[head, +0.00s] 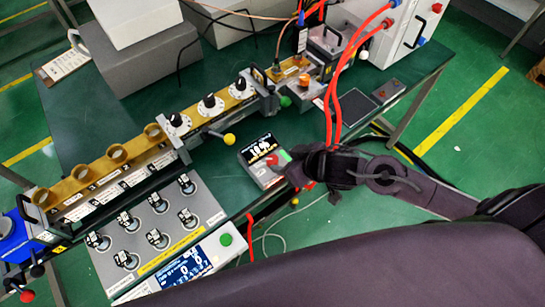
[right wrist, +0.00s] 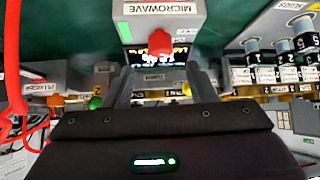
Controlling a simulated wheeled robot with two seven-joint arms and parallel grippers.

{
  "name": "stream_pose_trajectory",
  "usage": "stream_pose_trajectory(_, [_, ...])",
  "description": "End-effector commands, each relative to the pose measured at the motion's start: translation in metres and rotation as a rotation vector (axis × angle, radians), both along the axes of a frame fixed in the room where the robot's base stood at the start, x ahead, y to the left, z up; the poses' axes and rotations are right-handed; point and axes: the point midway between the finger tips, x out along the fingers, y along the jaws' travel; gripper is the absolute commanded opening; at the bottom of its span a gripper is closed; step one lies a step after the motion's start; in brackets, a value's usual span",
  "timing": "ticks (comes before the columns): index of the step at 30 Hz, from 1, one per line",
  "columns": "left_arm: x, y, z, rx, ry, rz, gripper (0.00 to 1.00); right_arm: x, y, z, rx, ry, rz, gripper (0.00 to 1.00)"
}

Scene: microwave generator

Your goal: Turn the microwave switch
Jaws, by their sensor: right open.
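The microwave generator (head: 252,152) is a small grey box with a lit display at the table's front edge. Its red switch knob (head: 272,160) sits beside a green patch (head: 285,156). My right gripper (head: 288,174) comes in from the right, close to that end of the box. In the right wrist view the box carries a MICROWAVE label (right wrist: 158,8), and the red knob (right wrist: 160,42) lies ahead of and between the two fingers of my open right gripper (right wrist: 161,72). Contact with the knob cannot be told. My left gripper is not in view.
A grey switch panel (head: 150,222) and a display unit (head: 190,268) stand at front left. Red hoses (head: 330,95) hang just behind my right gripper.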

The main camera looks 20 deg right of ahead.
Motion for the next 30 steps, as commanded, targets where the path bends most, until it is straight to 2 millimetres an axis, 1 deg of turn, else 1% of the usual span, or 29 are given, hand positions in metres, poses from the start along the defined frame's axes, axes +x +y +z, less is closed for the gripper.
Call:
stream_pose_trajectory(5, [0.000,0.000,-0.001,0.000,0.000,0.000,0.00,0.015,0.008,-0.016,0.005,0.000,-0.001,0.52])
stream_pose_trajectory(9, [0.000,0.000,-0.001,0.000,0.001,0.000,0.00,0.030,0.015,-0.032,0.003,-0.001,-0.001,0.52])
stream_pose_trajectory(15, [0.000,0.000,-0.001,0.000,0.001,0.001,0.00,0.044,0.022,-0.049,0.001,0.001,0.000,0.52])
stream_pose_trajectory(19, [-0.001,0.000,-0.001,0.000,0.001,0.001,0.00,0.047,0.024,-0.053,-0.001,0.000,0.001,0.52])
stream_pose_trajectory(26, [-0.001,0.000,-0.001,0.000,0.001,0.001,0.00,0.047,0.025,-0.054,-0.001,0.000,0.001,0.52])
stream_pose_trajectory(30, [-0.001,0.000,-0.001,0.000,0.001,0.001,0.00,0.047,0.025,-0.054,-0.001,0.000,0.001,0.33])
